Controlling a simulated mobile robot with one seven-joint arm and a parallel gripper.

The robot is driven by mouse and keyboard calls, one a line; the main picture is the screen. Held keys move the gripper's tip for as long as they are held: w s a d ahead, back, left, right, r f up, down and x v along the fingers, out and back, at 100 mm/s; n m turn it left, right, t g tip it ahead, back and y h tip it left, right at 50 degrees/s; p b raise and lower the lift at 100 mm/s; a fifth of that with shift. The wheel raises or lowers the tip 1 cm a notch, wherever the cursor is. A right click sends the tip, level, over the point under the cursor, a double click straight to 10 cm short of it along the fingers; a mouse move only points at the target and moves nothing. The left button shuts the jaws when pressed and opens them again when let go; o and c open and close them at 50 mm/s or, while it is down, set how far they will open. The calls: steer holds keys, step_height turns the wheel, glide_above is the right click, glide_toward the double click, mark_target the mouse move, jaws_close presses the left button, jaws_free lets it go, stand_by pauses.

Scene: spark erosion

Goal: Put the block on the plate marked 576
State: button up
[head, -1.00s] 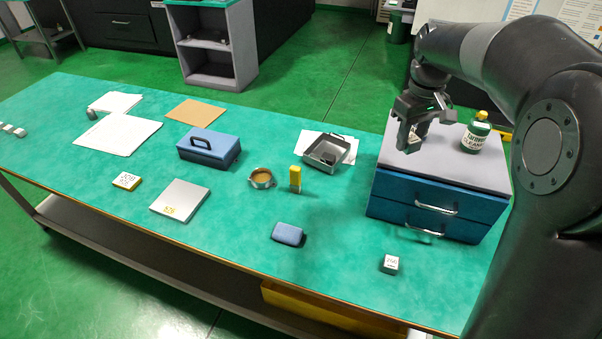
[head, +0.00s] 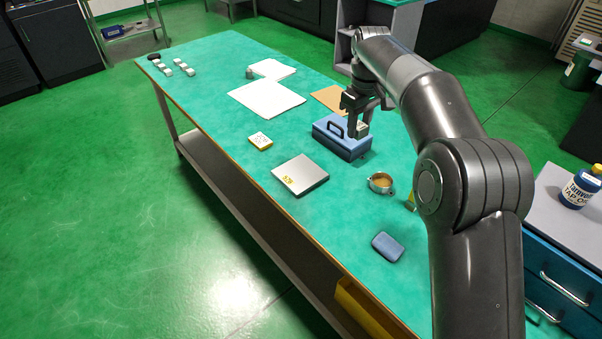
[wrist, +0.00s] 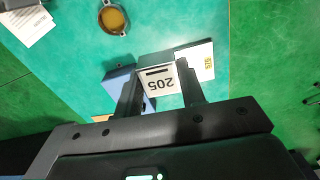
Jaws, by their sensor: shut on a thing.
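My gripper (head: 355,128) is shut on a pale grey block (wrist: 157,80), whose label reads 205 upside down in the wrist view. In the head view my gripper hangs over the blue toolbox (head: 340,138), and the block is mostly hidden by its fingers. A flat silver plate (head: 305,172) with a yellow mark lies on the green table, left of and nearer than the toolbox. In the wrist view the plate (wrist: 190,57) shows beyond the block, partly covered by it.
A round metal dish (head: 381,182) and a blue pad (head: 388,247) lie right of the plate. A small yellow-edged tile (head: 260,141) lies behind it to the left. White papers (head: 266,98) lie farther back. The blue drawer unit (head: 566,260) stands at right.

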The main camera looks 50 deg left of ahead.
steer(key=s+a+f, duration=0.2)
steer(key=s+a, duration=0.1)
steer(key=a, duration=0.1)
glide_above(299, 182)
steer(key=shift+n, duration=0.4)
step_height(299, 182, down, 17)
steer(key=shift+r, duration=0.1)
steer(key=shift+f, duration=1.95)
steer(key=shift+f, duration=0.1)
steer(key=o, duration=1.2)
steer(key=shift+f, duration=0.1)
steer(key=shift+o, duration=0.2)
step_height(299, 182, up, 12)
